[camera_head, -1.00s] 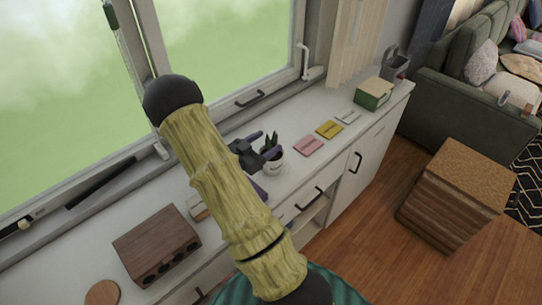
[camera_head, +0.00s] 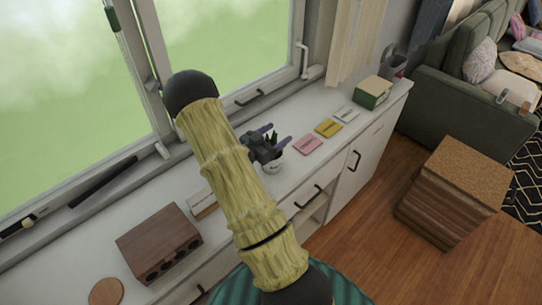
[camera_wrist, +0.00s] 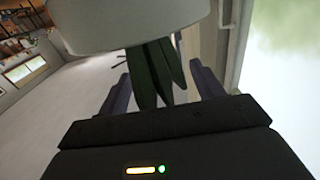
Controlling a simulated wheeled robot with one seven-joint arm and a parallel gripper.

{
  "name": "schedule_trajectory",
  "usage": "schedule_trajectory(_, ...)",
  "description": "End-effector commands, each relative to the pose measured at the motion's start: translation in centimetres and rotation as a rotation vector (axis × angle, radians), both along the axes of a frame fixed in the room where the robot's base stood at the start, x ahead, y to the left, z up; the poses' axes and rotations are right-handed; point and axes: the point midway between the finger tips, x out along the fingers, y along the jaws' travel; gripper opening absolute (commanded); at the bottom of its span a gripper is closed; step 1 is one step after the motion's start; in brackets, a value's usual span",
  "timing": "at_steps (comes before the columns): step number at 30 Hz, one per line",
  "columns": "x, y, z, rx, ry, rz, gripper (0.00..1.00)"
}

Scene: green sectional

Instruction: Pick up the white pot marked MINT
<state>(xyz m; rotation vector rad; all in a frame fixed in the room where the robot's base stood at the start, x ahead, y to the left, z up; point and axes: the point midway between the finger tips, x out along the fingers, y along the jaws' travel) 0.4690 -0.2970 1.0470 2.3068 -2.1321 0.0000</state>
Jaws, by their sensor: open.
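A small white pot (camera_head: 273,168) with green pointed leaves stands upright on the white counter. Dark marks show on its front, too small to read. My gripper (camera_head: 278,135) is open over the pot and hides part of its top and leaves. In the wrist view, which appears upside down, the white pot (camera_wrist: 130,22) fills the top. Its dark green leaves (camera_wrist: 155,72) reach in between my two spread fingers (camera_wrist: 163,85). I see no finger touching the pot wall.
Pink (camera_head: 308,145), yellow (camera_head: 328,129) and white (camera_head: 346,115) cards lie right of the pot. A green box (camera_head: 373,92) stands farther right. A brown wooden block with holes (camera_head: 158,243) sits at left. The window frame borders the counter's back.

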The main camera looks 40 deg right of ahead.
Motion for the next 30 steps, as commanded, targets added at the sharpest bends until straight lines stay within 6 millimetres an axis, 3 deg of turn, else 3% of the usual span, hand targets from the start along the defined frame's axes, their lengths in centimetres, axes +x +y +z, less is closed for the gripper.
schedule_trajectory(8,0.0,0.02,0.01,0.0,0.0,0.0,0.67)
schedule_trajectory(18,0.0,0.03,0.01,0.0,0.0,0.0,0.02)
schedule_trajectory(30,0.02,0.0,0.27,-0.002,-0.001,0.0,0.0)
